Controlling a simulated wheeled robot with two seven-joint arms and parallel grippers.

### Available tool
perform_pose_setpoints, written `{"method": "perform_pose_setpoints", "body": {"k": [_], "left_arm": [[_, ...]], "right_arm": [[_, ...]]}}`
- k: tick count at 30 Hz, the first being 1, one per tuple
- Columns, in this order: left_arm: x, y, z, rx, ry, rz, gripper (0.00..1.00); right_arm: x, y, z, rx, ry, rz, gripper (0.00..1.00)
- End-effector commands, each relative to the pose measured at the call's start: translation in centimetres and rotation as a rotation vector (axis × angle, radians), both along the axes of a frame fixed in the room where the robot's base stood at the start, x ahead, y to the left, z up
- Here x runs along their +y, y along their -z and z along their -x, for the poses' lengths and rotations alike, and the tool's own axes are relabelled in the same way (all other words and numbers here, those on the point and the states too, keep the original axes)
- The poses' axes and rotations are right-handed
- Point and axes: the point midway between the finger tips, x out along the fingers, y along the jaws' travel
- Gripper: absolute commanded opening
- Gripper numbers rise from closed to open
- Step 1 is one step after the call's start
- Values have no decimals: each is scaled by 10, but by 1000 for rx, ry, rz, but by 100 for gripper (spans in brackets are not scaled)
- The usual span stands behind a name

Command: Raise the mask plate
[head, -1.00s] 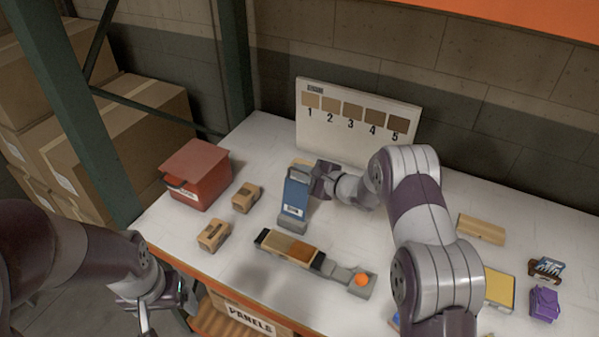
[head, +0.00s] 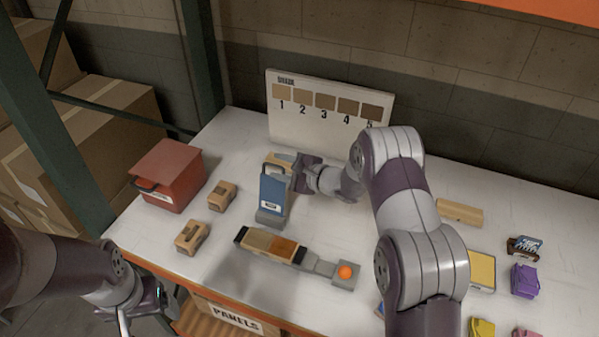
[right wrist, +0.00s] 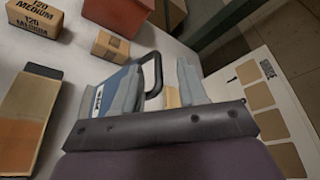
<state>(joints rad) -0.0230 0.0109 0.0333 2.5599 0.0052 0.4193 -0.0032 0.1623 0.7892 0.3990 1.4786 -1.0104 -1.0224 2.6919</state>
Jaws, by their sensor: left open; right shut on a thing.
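The mask plate (head: 273,192) is a blue upright panel with a white label and a dark handle on top. It stands in a grey base (head: 269,217) on the table. My right gripper (head: 297,176) is shut on it from its right side, near the handle. In the right wrist view the dark handle (right wrist: 157,73) and part of the blue panel (right wrist: 113,86) show between and beside the grey fingers (right wrist: 155,88). The exact contact is partly hidden. My left gripper (head: 143,314) is open and empty, off the table's front edge at lower left.
A wood-and-orange panel (head: 270,246) lies in front, by a grey piece with an orange ball (head: 345,272). A red box (head: 170,176) and two small blocks (head: 221,195) stand left. A numbered shade board (head: 330,116) stands behind. Purple and yellow items lie right.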

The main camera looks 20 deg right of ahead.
Motion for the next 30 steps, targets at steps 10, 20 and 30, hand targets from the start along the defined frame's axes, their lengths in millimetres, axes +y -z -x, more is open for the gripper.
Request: {"method": "perform_pose_setpoints", "body": {"k": [10, 20, 30], "left_arm": [[0, 19, 0, 0, 0, 0, 83], [0, 22, 0, 0, 0, 0, 83], [0, 22, 0, 0, 0, 0, 83]], "right_arm": [[-46, -22, 58, -7, 12, 4, 36], [-59, -32, 80, -10, 5, 3, 36], [-58, -33, 79, -11, 4, 2, 36]]}}
